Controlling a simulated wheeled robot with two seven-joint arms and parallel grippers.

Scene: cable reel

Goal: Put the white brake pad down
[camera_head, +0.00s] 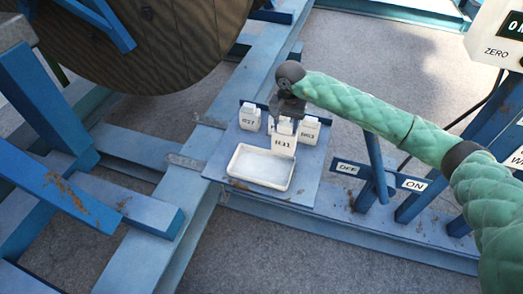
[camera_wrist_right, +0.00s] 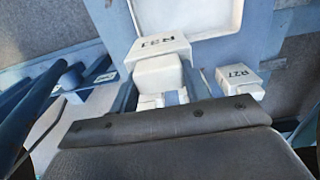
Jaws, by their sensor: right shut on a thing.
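The white brake pad marked R31 (camera_head: 282,143) is in my right gripper (camera_head: 287,115), just behind the white tray (camera_head: 260,167) on the blue plate. In the right wrist view, the jaws (camera_wrist_right: 158,98) close on the pad's narrower neck, and its labelled block (camera_wrist_right: 158,50) faces the tray. I cannot tell whether the pad touches the plate. My left gripper is not in view.
The blue plate (camera_head: 308,186) sits on the blue steel frame (camera_head: 192,198). The tray looks empty. A large ribbed reel (camera_head: 150,45) is at upper left. A lever with OFF and ON labels (camera_head: 376,170) stands right of the plate. A display box (camera_head: 500,35) is at upper right.

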